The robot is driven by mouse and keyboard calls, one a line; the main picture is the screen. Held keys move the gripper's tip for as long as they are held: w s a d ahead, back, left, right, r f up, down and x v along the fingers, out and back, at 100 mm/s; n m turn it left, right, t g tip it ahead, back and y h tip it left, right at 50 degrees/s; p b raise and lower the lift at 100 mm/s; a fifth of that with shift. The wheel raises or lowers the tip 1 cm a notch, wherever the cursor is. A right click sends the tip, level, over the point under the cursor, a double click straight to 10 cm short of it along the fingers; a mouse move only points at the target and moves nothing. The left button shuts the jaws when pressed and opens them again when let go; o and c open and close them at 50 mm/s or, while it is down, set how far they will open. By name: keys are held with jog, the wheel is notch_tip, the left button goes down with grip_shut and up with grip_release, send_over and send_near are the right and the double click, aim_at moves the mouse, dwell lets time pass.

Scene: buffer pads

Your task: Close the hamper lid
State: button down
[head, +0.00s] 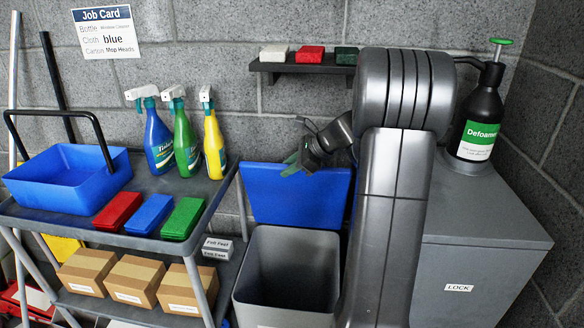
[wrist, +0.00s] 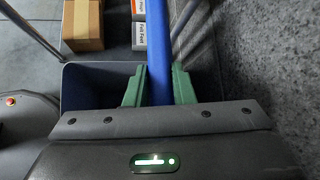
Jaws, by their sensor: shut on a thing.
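The hamper (head: 290,318) is a grey open-topped bin between the shelf cart and the grey cabinet. Its blue lid (head: 295,197) stands raised at the back of the bin, near the wall, so the opening shows. My gripper (head: 291,164) is at the lid's top edge. In the wrist view, the green fingers of my gripper (wrist: 158,86) sit on both sides of the lid (wrist: 158,45), which shows edge-on as a blue strip. The fingers are shut on it. The hamper's dark inside (wrist: 95,88) shows to the left. My arm hides the right side of the hamper in the head view.
A grey cabinet (head: 480,245) with a Defoamer bottle (head: 480,115) stands at right. A wall shelf (head: 300,67) holds coloured blocks.

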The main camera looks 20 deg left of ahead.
jog(key=s+d+f+b, duration=0.1)
jog(key=s+f+b, duration=0.1)
jog(key=s, duration=0.4)
jog(key=shift+d+f, duration=0.3)
jog(key=shift+f, duration=0.1)
jog(key=c, duration=1.4)
grip_release()
jog(key=shift+o, duration=0.7)
jog(key=shift+w, duration=0.1)
jog(key=shift+r, duration=0.1)
